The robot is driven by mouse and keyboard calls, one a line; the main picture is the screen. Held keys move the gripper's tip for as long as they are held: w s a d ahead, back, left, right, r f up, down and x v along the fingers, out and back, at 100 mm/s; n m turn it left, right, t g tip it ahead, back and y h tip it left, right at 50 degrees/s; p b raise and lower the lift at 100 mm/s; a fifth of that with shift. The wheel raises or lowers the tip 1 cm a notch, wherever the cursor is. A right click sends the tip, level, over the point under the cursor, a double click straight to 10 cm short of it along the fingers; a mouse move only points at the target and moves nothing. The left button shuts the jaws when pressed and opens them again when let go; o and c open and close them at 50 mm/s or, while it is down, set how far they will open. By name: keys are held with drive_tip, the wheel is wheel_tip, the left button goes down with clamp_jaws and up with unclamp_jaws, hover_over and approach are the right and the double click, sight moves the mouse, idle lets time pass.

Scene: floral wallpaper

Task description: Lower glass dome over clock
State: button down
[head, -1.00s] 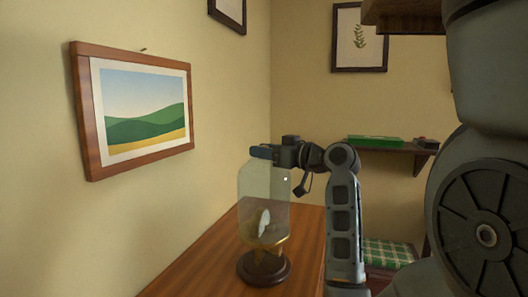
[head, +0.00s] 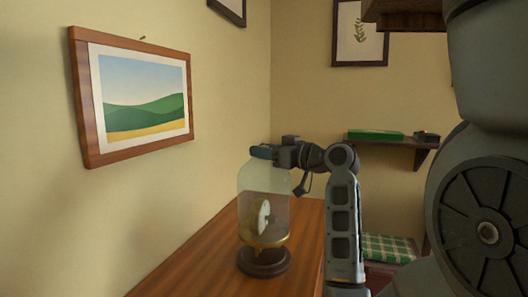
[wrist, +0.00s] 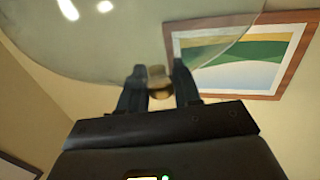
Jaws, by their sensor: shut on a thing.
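The clear glass dome (head: 262,181) is upright over the clock on the wooden table. The small clock (head: 259,214), with a pale dial and gold parts, stands on a round dark base (head: 264,263) and shows through the glass. My gripper (head: 262,152) is at the dome's top. In the wrist view my gripper (wrist: 159,84) is shut on the brass-coloured knob (wrist: 158,88) of the dome, and the glass (wrist: 120,35) fills the upper left.
The wooden table (head: 195,272) is clear around the base. A framed landscape (head: 135,95) hangs on the left wall. Behind my arm is a wall shelf (head: 395,142) with a green box (head: 375,134), and below it a green checked cushion (head: 388,248).

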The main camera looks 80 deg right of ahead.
sight(264, 162)
drive_tip(key=shift+f, duration=0.1)
drive_tip(key=shift+f+b, duration=1.2)
drive_tip(key=shift+f, duration=0.25)
drive_tip(key=shift+f+b, duration=0.75)
drive_tip(key=shift+f, duration=0.3)
drive_tip(key=shift+f+b, duration=0.75)
drive_tip(key=c, duration=0.7)
unclamp_jaws()
